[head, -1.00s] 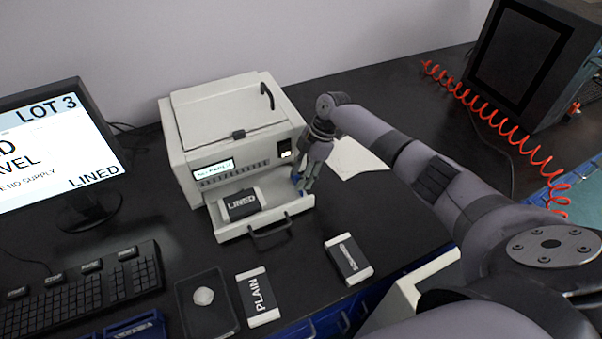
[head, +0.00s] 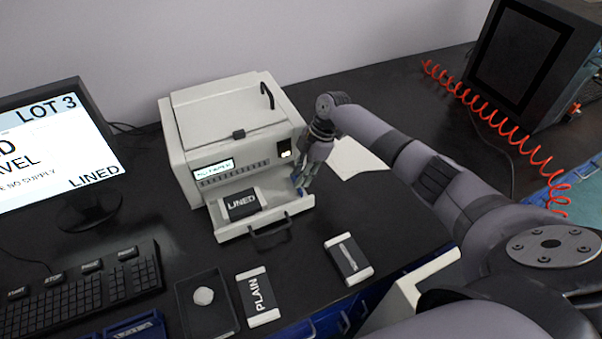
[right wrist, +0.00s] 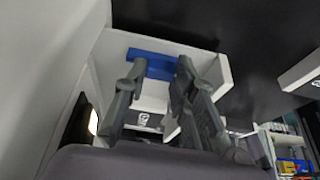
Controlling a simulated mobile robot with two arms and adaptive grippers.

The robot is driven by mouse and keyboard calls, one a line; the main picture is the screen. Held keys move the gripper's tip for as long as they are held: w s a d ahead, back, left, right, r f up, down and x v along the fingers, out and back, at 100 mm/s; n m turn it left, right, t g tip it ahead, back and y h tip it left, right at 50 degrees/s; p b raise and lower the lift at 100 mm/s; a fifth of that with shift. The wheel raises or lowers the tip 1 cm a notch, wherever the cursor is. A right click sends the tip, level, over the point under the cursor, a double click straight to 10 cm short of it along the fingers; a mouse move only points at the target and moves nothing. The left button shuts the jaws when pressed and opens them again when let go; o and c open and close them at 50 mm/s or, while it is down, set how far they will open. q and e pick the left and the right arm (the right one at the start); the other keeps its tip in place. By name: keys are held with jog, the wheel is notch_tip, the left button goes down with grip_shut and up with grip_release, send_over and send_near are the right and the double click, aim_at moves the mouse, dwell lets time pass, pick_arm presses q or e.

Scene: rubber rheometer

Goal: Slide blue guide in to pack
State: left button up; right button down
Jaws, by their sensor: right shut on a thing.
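The blue guide (head: 304,193) is a small blue block at the right end of the machine's pulled-out white drawer (head: 232,234). It shows more plainly in the right wrist view (right wrist: 158,66), against the drawer's white floor. My right gripper (head: 303,184) points down over that end and is shut on the guide, one finger on each side. The pack (head: 240,204), dark with white ends and marked LINED, lies in the left part of the drawer, with a gap between it and the guide. My left gripper is not in view.
The white machine (head: 235,130) stands behind the drawer, whose dark handle (head: 270,237) sticks out in front. A PLAIN pack (head: 259,296), another pack (head: 347,260) and a dark tray (head: 207,306) lie in front. A monitor (head: 55,150) and keyboard (head: 80,290) stand left.

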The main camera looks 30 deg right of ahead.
jog(key=a, duration=0.8)
jog(key=shift+w+p, duration=0.3)
jog(key=shift+p, duration=0.1)
jog(key=c, duration=1.3)
grip_release()
jog(key=shift+d, duration=0.1)
jog(key=v, duration=1.2)
jog(key=shift+r, duration=0.1)
jog(key=shift+c, duration=0.7)
